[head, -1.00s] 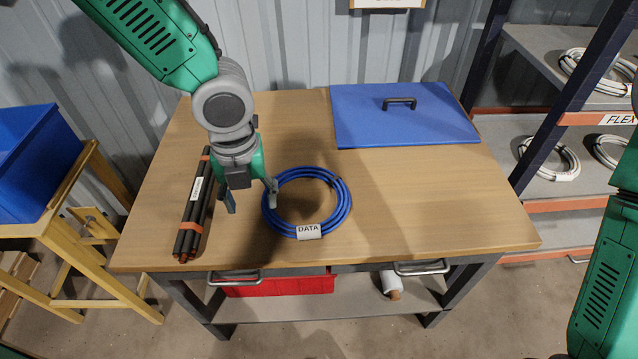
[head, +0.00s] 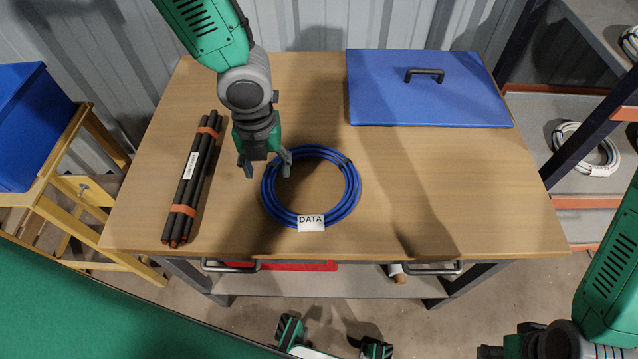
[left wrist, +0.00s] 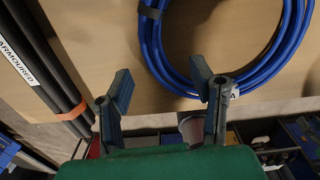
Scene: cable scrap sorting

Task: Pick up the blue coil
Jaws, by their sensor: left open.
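The blue coil (head: 353,205) lies flat on the wooden table, its white DATA tag (head: 311,222) facing the front. My left gripper (head: 268,171) is open and empty at the coil's upper left. Its right finger overlaps the coil's left edge in the picture, while its left finger is over bare wood. In the left wrist view, the coil (left wrist: 152,45) is at upper right, beyond the open fingers (left wrist: 163,82); the right fingertip partly covers the coil's lower edge. Contact with the coil cannot be told.
Black armoured cables (head: 194,180) with orange bands lie left of the gripper. A blue panel with a handle (head: 430,100) lies at the table's back right. The table (head: 450,210) is clear right of the coil. A blue bin (head: 30,125) stands left; shelves hold white coils (head: 598,165).

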